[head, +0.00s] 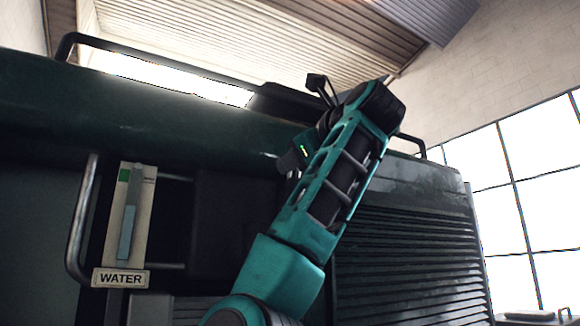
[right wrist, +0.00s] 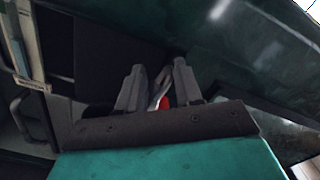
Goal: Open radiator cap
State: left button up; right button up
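No part marked as a radiator cap can be made out in the head view. In the right wrist view, a small red part (right wrist: 164,103) with a pale grey slanted piece (right wrist: 158,88) shows between the fingers of my right gripper (right wrist: 159,68). The two grey fingers stand apart; I see no clear contact with either part. In the head view my teal right arm rises in front of the dark green tram body (head: 120,110) and bends back toward it. It hides most of the right hand and what lies behind it. My left gripper is in neither view.
A water gauge (head: 132,215) with a WATER label (head: 121,278) and a metal guard rail (head: 80,220) stands left of the arm. A louvred panel (head: 410,260) is on the right. A dark rail (head: 150,55) runs along the top. Tall windows (head: 515,190) lie behind.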

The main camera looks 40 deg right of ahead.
jog(key=b+v, duration=0.1)
jog(key=v, duration=0.9)
jog(key=shift+b, duration=0.4)
jog(key=shift+s, duration=0.1)
jog(key=shift+c, duration=0.5)
